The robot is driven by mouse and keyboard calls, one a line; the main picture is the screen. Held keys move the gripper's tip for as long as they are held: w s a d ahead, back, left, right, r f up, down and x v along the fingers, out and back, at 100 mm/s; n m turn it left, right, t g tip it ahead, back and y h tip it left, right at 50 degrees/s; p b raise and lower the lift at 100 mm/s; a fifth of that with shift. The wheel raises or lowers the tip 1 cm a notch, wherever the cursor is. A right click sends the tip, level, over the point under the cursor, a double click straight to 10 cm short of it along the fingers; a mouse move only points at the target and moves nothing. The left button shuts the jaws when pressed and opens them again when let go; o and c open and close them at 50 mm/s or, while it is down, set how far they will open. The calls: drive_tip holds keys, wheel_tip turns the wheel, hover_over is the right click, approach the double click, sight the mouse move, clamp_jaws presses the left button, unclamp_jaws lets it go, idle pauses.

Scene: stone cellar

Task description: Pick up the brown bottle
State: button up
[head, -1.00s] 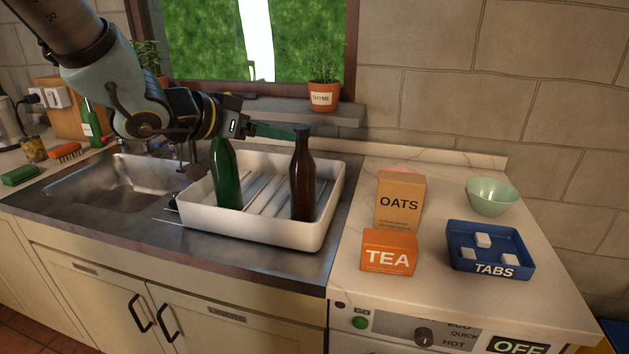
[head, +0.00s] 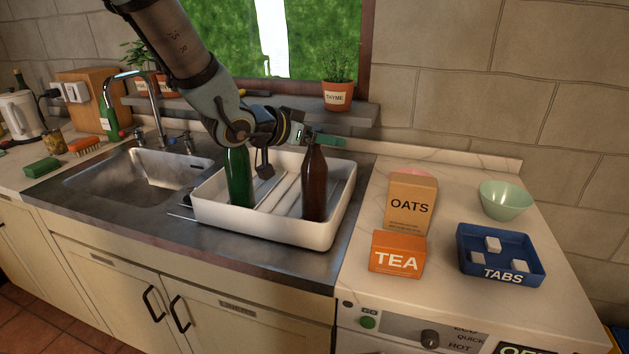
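The brown bottle (head: 314,188) stands upright in the right part of the white dish tray (head: 270,228). A green bottle (head: 238,180) stands in the same tray to its left, its top hidden behind my arm. My gripper (head: 322,139) is at the height of the brown bottle's neck, its green-tinted fingers pointing right. The neck overlaps the fingers in the picture and seems to lie in front of them. I cannot tell whether they touch it, or how wide apart they are.
Right of the tray stand an OATS box (head: 408,203), a TEA box (head: 397,254), a blue TABS tray (head: 500,278) and a green bowl (head: 505,200). A thyme pot (head: 337,96) sits on the sill behind. The sink (head: 140,172) with its tap lies left.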

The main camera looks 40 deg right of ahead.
drive_tip(key=shift+d+f, duration=0.1)
drive_tip(key=shift+d, duration=0.1)
clamp_jaws()
idle(0.5)
idle(0.8)
